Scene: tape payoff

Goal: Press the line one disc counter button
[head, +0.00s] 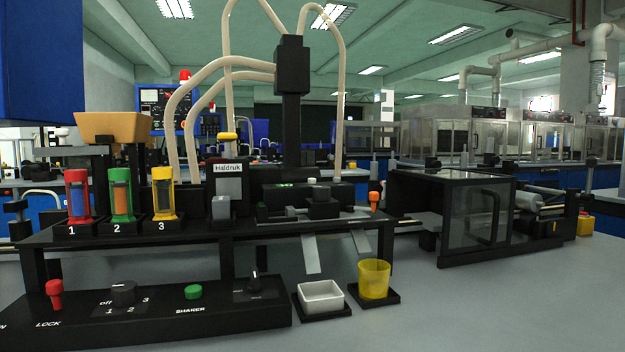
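No button in the head view is labelled as a line one disc counter, so I cannot tell which one it is. A red-framed tube (78,196) marked 1 stands at the left of the black bench rack. A green-framed tube (121,191) marked 2 and a yellow-framed tube (163,194) marked 3 stand to its right. A green button (193,292) sits above the word SHAKER on the front panel (232,318). A red knob (55,293) is by LOCK, and a black dial (123,293) has off, 1, 2, 3. Neither gripper shows.
A white tray (321,297) and a yellow cup (374,279) stand before metal chutes. A box labelled Haldruk (229,168) is behind. The front-right grey tabletop (480,310) is clear.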

